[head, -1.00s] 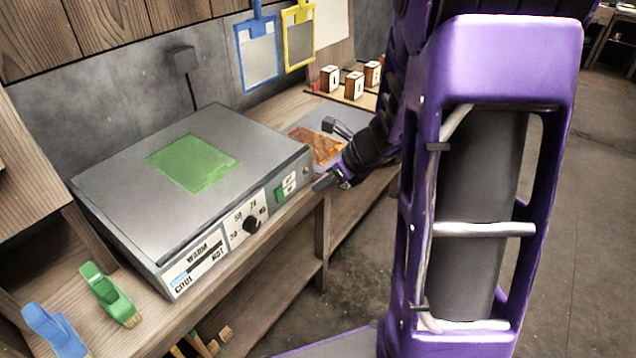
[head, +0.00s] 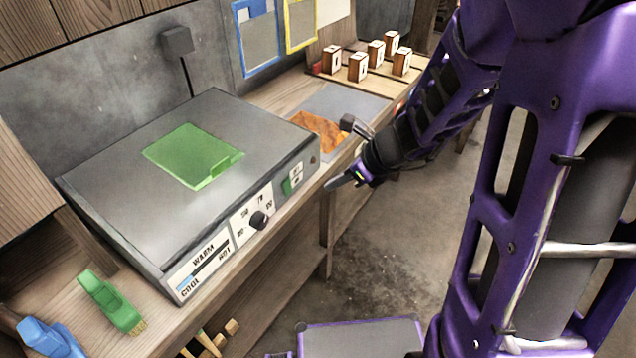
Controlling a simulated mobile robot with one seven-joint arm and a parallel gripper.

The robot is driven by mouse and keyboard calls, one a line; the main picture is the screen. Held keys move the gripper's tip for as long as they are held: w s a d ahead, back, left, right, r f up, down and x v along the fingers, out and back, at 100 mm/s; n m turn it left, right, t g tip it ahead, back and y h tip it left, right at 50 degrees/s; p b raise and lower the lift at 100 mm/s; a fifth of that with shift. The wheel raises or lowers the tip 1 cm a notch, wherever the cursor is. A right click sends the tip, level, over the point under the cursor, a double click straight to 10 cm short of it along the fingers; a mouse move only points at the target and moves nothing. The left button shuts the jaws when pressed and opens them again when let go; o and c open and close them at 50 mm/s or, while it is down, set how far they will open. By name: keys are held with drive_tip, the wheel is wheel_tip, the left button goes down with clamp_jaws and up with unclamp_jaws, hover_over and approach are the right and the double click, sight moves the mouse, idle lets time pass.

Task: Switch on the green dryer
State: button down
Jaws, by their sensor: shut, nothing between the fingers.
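The dryer is a grey box (head: 120,215) on the bench with a green square (head: 190,155) on its lid. Its front has a warm/cool/hot gauge (head: 205,265), a black knob (head: 259,220) and a green switch (head: 287,187) beside a small white label. I cannot read which way the switch is set. My gripper (head: 338,182) is shut and empty, just right of the dryer's front right corner and apart from the switch. The fingers point left, toward the dryer's front.
A green brush (head: 108,300) and a blue brush (head: 48,338) lie at the front left. An orange-brown sheet (head: 318,130) on a grey mat and several numbered wooden blocks (head: 358,67) are behind my gripper. Blue and yellow frames hang on the wall.

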sight(289, 189)
drive_tip(key=shift+f, duration=0.1)
idle(0.4)
drive_tip(key=r+b+x, duration=0.1)
drive_tip(key=x, duration=0.5)
drive_tip(key=w+a+b+x, duration=0.1)
drive_tip(key=b+x, duration=0.1)
drive_tip(key=x, duration=0.4)
drive_tip(key=shift+w+a, duration=0.3)
drive_tip(key=shift+a, duration=0.25)
drive_tip(key=shift+w+a+r+p, duration=0.1)
drive_tip(key=shift+r+p, duration=0.15)
drive_tip(key=shift+r, duration=0.15)
drive_tip(key=shift+w+a+r+p, duration=0.1)
drive_tip(key=shift+a+r+p, duration=0.1)
drive_tip(key=shift+r, duration=0.2)
